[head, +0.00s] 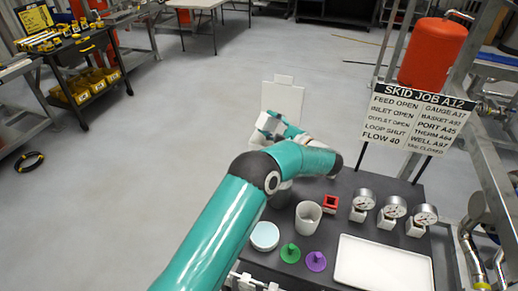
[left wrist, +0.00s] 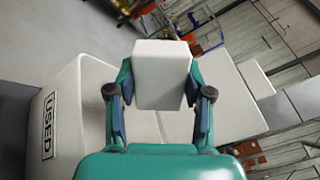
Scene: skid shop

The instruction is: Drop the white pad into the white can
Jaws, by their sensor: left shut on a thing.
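My left gripper (head: 268,126) is shut on the white pad, a pale block that fills the space between its fingers in the left wrist view (left wrist: 164,75). In the head view the pad is small and partly hidden by the gripper. A white can marked USED (left wrist: 62,112) stands close around and below the pad in the left wrist view. Its upright white lid (head: 284,98) shows behind the gripper in the head view. The pad appears over the can's opening, still in the fingers; its height above the rim is unclear. My right gripper is not in view.
A dark table holds a white cup (head: 308,217), a round pale-blue-topped piece (head: 265,236), a red square piece (head: 331,203), green (head: 290,252) and purple (head: 316,261) pieces, gauges (head: 394,208) and a white tray (head: 384,264). A sign (head: 416,117) stands behind.

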